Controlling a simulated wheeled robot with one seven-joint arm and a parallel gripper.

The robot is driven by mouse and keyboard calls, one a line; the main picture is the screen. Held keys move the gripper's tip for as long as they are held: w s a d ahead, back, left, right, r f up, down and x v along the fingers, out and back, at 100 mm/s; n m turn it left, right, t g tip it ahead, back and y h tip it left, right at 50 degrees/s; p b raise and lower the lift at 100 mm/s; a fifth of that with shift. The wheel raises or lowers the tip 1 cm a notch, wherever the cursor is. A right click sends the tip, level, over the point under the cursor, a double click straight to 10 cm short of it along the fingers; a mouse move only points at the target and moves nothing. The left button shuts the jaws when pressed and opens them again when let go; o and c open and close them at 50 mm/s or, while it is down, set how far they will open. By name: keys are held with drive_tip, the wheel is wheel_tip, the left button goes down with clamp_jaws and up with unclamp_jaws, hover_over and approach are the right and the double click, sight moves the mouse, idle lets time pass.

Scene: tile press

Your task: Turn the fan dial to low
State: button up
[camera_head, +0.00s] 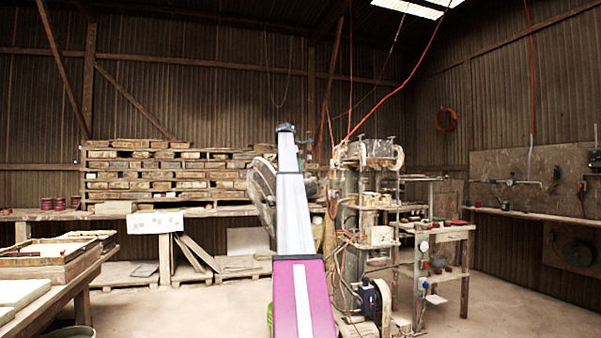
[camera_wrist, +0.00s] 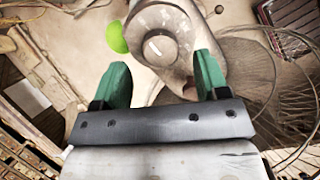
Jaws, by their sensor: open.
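The fan dial (camera_wrist: 161,47) shows in the wrist view as a round grey knob with a pale pointer line, set in a light plate with small marks around it. The marks are too small to read. My gripper (camera_wrist: 161,62) has two green fingers, spread apart and empty. The dial lies beyond and between the fingertips in the picture; I cannot tell whether they touch it. The fan's wire cage (camera_wrist: 245,75) spreads to the right. In the head view the fan (camera_head: 262,190) is partly hidden behind my arm.
A green ball-like thing (camera_wrist: 117,37) sits beside the dial plate at left. A cluttered machine (camera_head: 375,210) stands right of my arm in the head view. A workbench (camera_head: 60,275) is at left, and stacked wooden racks (camera_head: 165,170) line the back.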

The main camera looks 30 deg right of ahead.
drive_tip(key=shift+x, duration=1.55)
drive_tip(key=c, duration=0.9)
drive_tip(key=shift+c, duration=0.2)
drive_tip(key=shift+m, duration=0.4)
drive_tip(key=m, duration=0.3)
drive_tip(key=shift+w+r+m, duration=0.1)
drive_tip(key=shift+m, duration=0.2)
drive_tip(key=shift+d+m+y, duration=0.1)
drive_tip(key=shift+m+y, duration=0.3)
drive_tip(key=shift+m, duration=1.8)
